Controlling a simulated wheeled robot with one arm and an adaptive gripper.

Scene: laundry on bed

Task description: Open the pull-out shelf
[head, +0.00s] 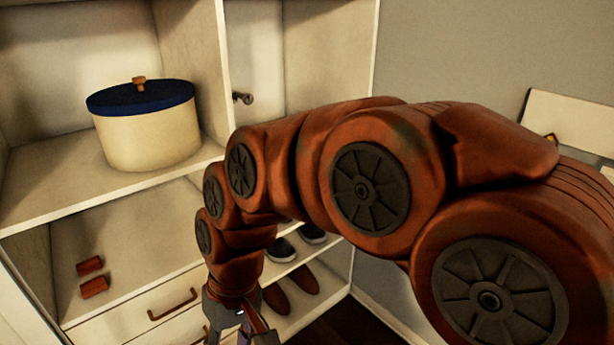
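A wooden cabinet unit (110,195) fills the left side of the head view. In its lower part are drawer-like fronts; the upper one (130,325) has a dark brown bar handle (174,304) and looks shut. A second handle shows partly below it, next to my gripper. I cannot tell which front is the pull-out shelf. My gripper (240,338) is at the bottom edge of the view, pointing down, just right of the handles. Its fingertips are cut off by the frame, so its opening and any contact are hidden.
A cream pot with a blue lid (150,130) stands on the upper shelf. Two small reddish blocks (92,277) lie on the shelf below. Shoes (290,288) sit on shelves at right, partly behind my arm. A grey wall (470,50) bounds the right.

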